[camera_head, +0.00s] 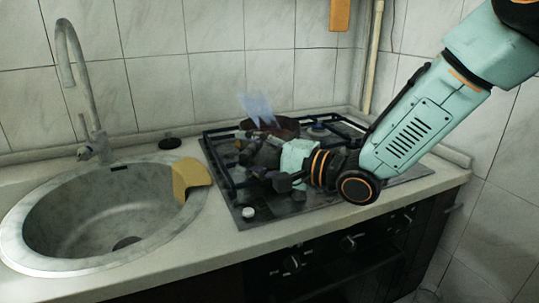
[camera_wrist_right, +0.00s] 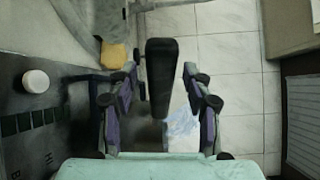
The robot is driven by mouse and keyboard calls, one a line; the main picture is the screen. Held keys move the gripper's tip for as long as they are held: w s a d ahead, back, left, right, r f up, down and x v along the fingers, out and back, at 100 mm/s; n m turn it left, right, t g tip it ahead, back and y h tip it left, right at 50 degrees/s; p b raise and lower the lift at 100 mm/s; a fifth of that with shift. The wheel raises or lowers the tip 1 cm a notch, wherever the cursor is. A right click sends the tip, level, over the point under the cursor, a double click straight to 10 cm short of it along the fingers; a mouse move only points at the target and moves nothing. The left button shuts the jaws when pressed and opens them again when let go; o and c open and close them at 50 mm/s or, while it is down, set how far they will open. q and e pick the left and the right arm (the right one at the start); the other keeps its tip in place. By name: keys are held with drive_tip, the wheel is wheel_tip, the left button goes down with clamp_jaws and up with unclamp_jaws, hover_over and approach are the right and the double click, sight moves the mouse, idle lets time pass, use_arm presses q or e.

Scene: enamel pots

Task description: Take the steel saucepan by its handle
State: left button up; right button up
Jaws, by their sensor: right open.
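A round, dark reddish-brown pan (camera_head: 270,126) sits at the back of the hob in the head view. I cannot tell whether it is the steel saucepan, as my right gripper partly covers that area. My right gripper (camera_head: 255,160) is low over the left part of the hob, in front of the pan. In the right wrist view its fingers (camera_wrist_right: 160,80) are spread apart. A dark bar like a handle (camera_wrist_right: 160,65) shows between them, with no clear contact. My left gripper is out of view.
The black hob (camera_head: 240,196) has grates and a white knob (camera_head: 248,213). A sink (camera_head: 60,255) with a tall tap (camera_head: 66,60) is at left. A pale blue patch (camera_head: 259,108) shows above the pan. Tiled walls close the back and right.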

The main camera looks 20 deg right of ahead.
drive_tip(key=shift+w+a, duration=0.2)
drive_tip(key=shift+a, duration=0.2)
drive_tip(key=shift+s+d, duration=0.1)
drive_tip(key=shift+d, duration=0.1)
drive_tip(key=c, duration=0.5)
drive_tip(key=shift+a, duration=0.1)
clamp_jaws()
drive_tip(key=shift+r, duration=0.15)
